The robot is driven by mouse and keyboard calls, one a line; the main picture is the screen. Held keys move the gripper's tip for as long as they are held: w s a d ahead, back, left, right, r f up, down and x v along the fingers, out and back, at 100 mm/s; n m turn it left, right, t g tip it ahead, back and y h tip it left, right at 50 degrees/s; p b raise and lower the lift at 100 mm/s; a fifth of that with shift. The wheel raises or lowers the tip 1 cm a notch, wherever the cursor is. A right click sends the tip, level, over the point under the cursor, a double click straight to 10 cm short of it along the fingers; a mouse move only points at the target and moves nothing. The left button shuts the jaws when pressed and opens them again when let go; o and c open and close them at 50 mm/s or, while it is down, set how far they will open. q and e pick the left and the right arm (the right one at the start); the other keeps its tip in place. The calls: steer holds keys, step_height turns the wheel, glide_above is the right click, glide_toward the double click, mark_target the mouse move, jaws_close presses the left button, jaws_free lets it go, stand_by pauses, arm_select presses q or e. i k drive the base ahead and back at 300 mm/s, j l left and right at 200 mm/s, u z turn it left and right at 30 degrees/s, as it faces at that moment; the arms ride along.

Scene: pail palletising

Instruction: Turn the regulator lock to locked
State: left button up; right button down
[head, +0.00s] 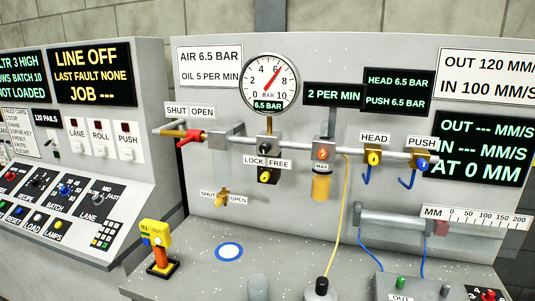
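The regulator (267,141) sits on the horizontal air pipe below a round gauge (269,84). The gauge's red needle points up and right, and its small display reads 6.5 BAR. A white plate marked LOCK and FREE (267,162) is under the regulator. A small black knob with a yellow part (265,176) hangs just below this plate. It is too small to tell which word it points to. Neither of my grippers shows in the head view.
A red valve handle (194,137) is left on the pipe, under SHUT and OPEN labels. An oiler with an amber bowl (321,187) hangs right of the regulator. A yellow hose (340,225) runs down in front.

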mark_target(264, 177)
steer(key=z, duration=0.3)
steer(key=i+j+z, duration=0.15)
steer(key=j+z, duration=0.3)
steer(key=j, duration=0.25)
steer(key=j+z, duration=0.4)
steer(key=j, duration=0.35)
